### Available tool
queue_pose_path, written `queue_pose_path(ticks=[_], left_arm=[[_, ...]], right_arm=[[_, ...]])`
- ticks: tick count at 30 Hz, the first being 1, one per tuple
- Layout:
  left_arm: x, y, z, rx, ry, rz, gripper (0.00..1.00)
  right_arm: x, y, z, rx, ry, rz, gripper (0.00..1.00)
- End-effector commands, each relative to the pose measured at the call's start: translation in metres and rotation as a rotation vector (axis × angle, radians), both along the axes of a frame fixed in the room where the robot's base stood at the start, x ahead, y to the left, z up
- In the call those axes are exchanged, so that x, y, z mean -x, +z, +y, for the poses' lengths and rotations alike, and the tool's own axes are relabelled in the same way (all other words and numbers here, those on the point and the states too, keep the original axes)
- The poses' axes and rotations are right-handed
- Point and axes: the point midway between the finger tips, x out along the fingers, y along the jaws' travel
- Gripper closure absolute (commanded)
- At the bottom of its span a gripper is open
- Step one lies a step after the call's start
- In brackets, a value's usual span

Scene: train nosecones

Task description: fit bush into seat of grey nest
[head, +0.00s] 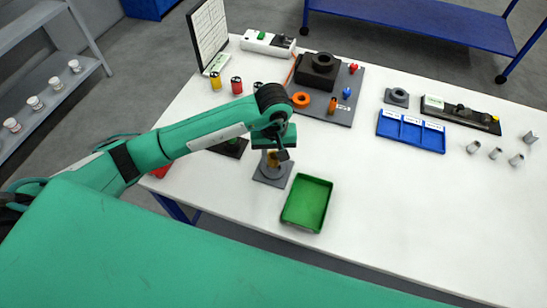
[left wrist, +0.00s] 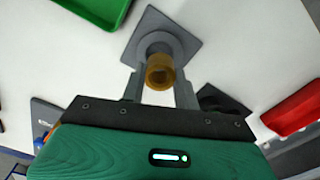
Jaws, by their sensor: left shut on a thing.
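My left gripper (head: 277,157) points down over the grey nest and is shut on a small amber-brown bush (head: 271,158). The bush also shows between the two fingers in the left wrist view (left wrist: 160,73), with its open end facing the camera. The grey nest (head: 262,178) is a square plate with a round raised seat, left of the green tray. In the left wrist view, the nest (left wrist: 183,43) lies just beyond the bush, which overlaps the seat's edge. I cannot tell whether the bush touches the seat. My right gripper is not in view.
A green tray (head: 326,183) stands close right of the nest. A dark plate (head: 238,150) lies to its left, partly behind my arm. A blue divided tray (head: 411,131) and several grey cylinders are further right. The table between is clear.

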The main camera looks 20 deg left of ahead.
Motion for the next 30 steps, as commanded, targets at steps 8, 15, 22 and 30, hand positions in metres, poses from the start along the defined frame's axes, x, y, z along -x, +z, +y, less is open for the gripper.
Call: queue_pose_path(ticks=[8, 15, 22, 30], left_arm=[[0.001, -0.031, -0.001, 0.000, 0.001, 0.004, 0.99], [0.000, -0.038, 0.000, 0.001, -0.001, -0.001, 0.99], [0.000, -0.042, 0.000, 0.000, -0.001, 0.001, 0.66], [0.000, -0.041, 0.000, 0.000, -0.001, 0.001, 0.48]], right_arm=[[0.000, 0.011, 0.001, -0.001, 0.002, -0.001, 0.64], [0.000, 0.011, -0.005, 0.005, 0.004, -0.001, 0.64], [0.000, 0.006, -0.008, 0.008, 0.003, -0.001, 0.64], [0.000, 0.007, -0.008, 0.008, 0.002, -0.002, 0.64]])
